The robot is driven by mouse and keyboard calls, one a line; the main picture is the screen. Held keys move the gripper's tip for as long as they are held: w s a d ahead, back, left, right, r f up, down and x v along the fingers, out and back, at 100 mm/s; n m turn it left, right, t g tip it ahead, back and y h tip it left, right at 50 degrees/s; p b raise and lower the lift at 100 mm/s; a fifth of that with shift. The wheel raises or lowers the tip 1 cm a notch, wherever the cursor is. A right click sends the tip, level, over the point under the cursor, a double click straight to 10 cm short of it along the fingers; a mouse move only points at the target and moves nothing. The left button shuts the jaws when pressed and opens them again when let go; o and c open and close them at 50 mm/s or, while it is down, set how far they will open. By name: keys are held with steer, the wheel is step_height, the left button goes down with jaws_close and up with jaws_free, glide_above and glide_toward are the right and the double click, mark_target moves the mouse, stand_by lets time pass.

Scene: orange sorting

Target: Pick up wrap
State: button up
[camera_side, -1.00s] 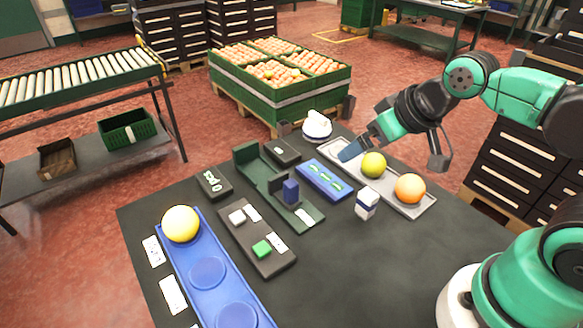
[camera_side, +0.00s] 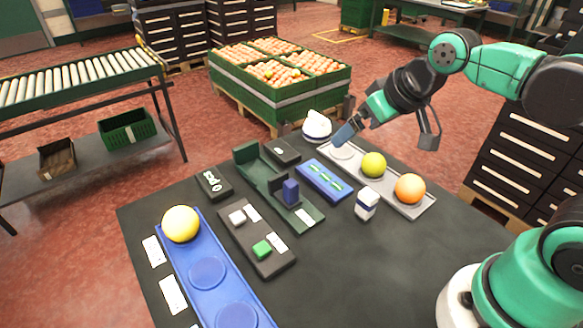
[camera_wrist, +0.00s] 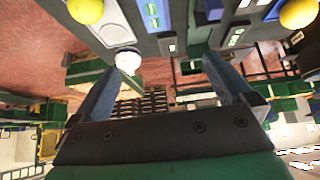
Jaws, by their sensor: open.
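A crumpled white piece that looks like the wrap (camera_side: 317,122) sits on a round white stand at the back of the dark table. In the wrist view a white round shape, likely the same wrap on its stand (camera_wrist: 127,61), shows beside the left fingertip. My gripper (camera_side: 345,133) is just right of the wrap in the side view, above the far end of the grey tray (camera_side: 402,207). In the wrist view my gripper (camera_wrist: 164,68) has its two blue fingers wide apart with nothing between them. From the side the fingers overlap.
A yellow-green fruit (camera_side: 373,165) and an orange (camera_side: 410,188) rest on the grey tray. A blue block (camera_side: 325,179) and a dark green fixture (camera_side: 308,213) lie left.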

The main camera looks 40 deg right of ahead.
steer(key=w+d+r, duration=0.1)
steer(key=w+d, duration=0.2)
steer(key=w, duration=0.5)
steer(key=g, duration=0.2)
glide_toward(317, 121)
steer(key=x, duration=0.5)
steer(key=shift+w+d+f, duration=0.15)
steer(key=shift+w+d, duration=0.05)
steer(key=shift+w, duration=0.25)
steer(key=shift+w+d+f, duration=0.2)
steer(key=shift+w+f, duration=0.05)
steer(key=shift+f, duration=0.35)
steer(key=shift+x, duration=2.55)
steer(key=c, duration=0.9)
